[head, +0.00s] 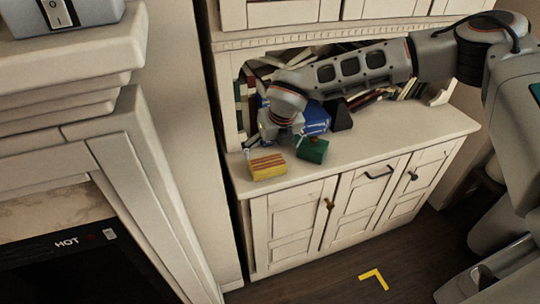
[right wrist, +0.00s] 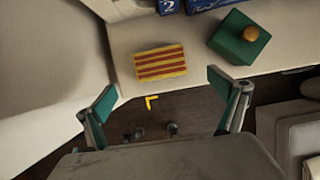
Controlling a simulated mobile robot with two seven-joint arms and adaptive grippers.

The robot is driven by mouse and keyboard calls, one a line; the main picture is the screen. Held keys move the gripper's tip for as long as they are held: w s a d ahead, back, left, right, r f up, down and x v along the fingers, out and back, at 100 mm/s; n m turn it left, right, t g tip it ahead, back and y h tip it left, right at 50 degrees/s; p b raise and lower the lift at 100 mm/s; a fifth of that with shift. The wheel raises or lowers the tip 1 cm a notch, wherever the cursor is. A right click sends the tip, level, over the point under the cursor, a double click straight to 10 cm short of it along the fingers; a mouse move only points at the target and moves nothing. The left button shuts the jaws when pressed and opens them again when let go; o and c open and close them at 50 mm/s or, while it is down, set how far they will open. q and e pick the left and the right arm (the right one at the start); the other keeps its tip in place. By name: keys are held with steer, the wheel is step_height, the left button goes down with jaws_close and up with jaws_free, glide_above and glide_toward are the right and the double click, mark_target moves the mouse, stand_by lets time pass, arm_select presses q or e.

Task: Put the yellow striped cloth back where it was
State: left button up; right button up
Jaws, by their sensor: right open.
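The yellow cloth with red stripes (head: 267,165) lies as a folded block on the cabinet top, near its left front corner. It also shows in the right wrist view (right wrist: 160,64). My right gripper (head: 275,148) is above and just behind the cloth in the head view, pointing down. In the right wrist view its fingers are spread wide (right wrist: 162,88), with the cloth ahead between them and nothing held. I cannot tell whether a finger touches the cloth. My left gripper is in neither view.
A green box with a round knob (head: 312,149) stands right of the cloth. Blue books (head: 316,118) are behind it. The cabinet top (head: 405,137) is clear toward the right. A yellow corner mark (head: 374,279) is on the dark floor. A fireplace surround (head: 125,150) is at left.

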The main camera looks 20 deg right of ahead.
steer(key=s+a+f+n+g+y, duration=0.1)
steer(key=s+a+f+g+y, duration=0.2)
steer(key=s+a, duration=0.9)
steer(key=s+a+f+n+g+y, duration=0.1)
steer(key=s+a+g+y, duration=0.4)
steer(key=s+a, duration=0.7)
steer(key=s+a+r+m+t+y, duration=0.1)
steer(key=s+a+r+m+y, duration=0.15)
steer(key=a+r+y, duration=0.35)
steer(key=s+a+r+m+y, duration=0.2)
steer(key=a+r+m+y, duration=0.15)
steer(key=a+r, duration=0.4)
steer(key=w+d+m+t+y, duration=0.2)
steer(key=w+d+m+t, duration=0.5)
steer(key=w+m+t, duration=0.4)
steer(key=w+d+f+m+t+h, duration=0.3)
steer(key=d+f+m+t+h, duration=0.45)
steer(key=d+f+m, duration=0.2)
steer(key=s+d+f+m+g+h, duration=0.2)
steer(key=s+d+f+m+h, duration=0.1)
steer(key=s+d+f, duration=0.4)
steer(key=s+d+f+m+g+h, duration=0.3)
steer(key=s+d+f+h, duration=0.3)
steer(key=d+f, duration=0.8)
step_height(320, 180, down, 5)
steer(key=shift+s+d+r+m, duration=0.15)
steer(key=shift+s+m, duration=0.2)
steer(key=shift+m, duration=0.4)
